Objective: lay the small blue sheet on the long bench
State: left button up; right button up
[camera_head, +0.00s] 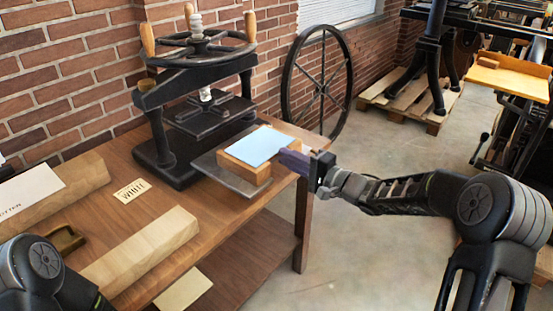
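The small blue sheet (256,146) lies flat on top of a wooden block (247,172) at the right end of the wooden bench (217,204). The block rests on a dark metal plate in front of the hand press. My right gripper (292,158) is at the right edge of the sheet and block, its purplish fingers pointing left. Its fingers overlap in this view, so I cannot tell whether they are open or shut on the sheet's edge. My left gripper is out of view; only part of my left arm shows at lower left.
The black hand press (167,107) stands behind the block. A paper label (132,190), a long light wooden piece (140,250) and a small brown tray (63,238) lie on the bench. Bare bench top shows between them. A large spoked wheel (318,84) stands behind my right gripper.

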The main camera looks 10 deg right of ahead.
aim_at(279, 144)
jog(key=shift+p+x, duration=1)
jog(key=shift+x, duration=0.8)
grip_shut()
notch_tip(279, 144, up, 3)
jog(key=p, duration=0.4)
jog(key=shift+r, duration=0.2)
jog(key=shift+f, duration=0.2)
